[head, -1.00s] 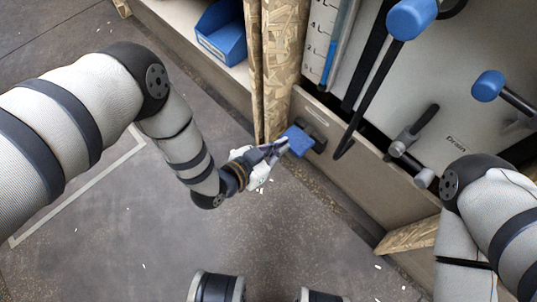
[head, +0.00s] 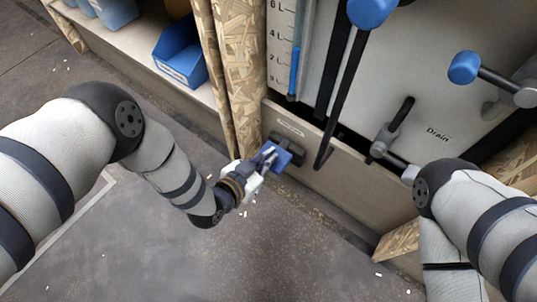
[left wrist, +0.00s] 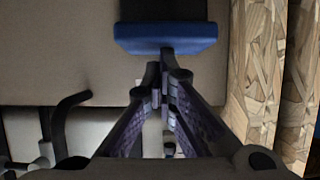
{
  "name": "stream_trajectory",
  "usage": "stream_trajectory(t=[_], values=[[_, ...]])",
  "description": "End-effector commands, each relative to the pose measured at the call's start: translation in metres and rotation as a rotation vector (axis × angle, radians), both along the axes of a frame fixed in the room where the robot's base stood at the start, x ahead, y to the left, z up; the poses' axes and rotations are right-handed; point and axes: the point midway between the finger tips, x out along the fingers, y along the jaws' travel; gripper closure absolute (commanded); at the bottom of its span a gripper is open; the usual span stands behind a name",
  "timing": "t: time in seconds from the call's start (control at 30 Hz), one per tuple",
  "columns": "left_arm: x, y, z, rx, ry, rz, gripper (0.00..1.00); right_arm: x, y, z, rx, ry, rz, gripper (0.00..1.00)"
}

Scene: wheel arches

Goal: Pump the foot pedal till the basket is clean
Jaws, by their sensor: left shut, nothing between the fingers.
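The blue foot pedal (head: 283,152) sticks out on a dark bracket from the low beige panel at the machine's foot. It also shows at the top of the left wrist view (left wrist: 166,38). My left gripper (head: 267,161) is shut and empty, with its fingertips right at the pedal in the head view. In the left wrist view the fingertips (left wrist: 164,77) are just below the pedal's edge; I cannot tell whether they touch it. The basket is not in view.
Wooden posts (head: 235,85) stand just left of the pedal. A blue bin (head: 180,52) sits on a shelf beyond them. A black lever with a blue knob (head: 372,10), a blue-knobbed handle (head: 466,68) and a drain valve (head: 388,140) are at the machine's front. Small white bits lie on the floor.

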Motion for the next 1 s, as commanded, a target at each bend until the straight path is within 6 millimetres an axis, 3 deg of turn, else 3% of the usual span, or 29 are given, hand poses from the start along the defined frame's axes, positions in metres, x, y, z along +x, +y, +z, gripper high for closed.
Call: stream_trajectory(t=[0.33,0.47,0.8,1.0], values=[[-0.001,-0.001,-0.028,0.0,0.003,-0.001,1.0,-0.002,0.0,-0.015,0.0,0.02,0.0,0.6],[0.0,-0.001,-0.021,0.0,0.001,-0.001,1.0,-0.002,0.0,-0.011,0.0,0.015,0.0,0.6],[0.001,-0.001,0.022,0.0,-0.003,-0.001,1.0,0.003,0.0,0.016,0.0,-0.022,0.0,0.6],[0.0,0.0,0.02,0.0,0.002,0.0,1.0,0.003,0.0,0.016,0.0,-0.021,0.0,0.6]])
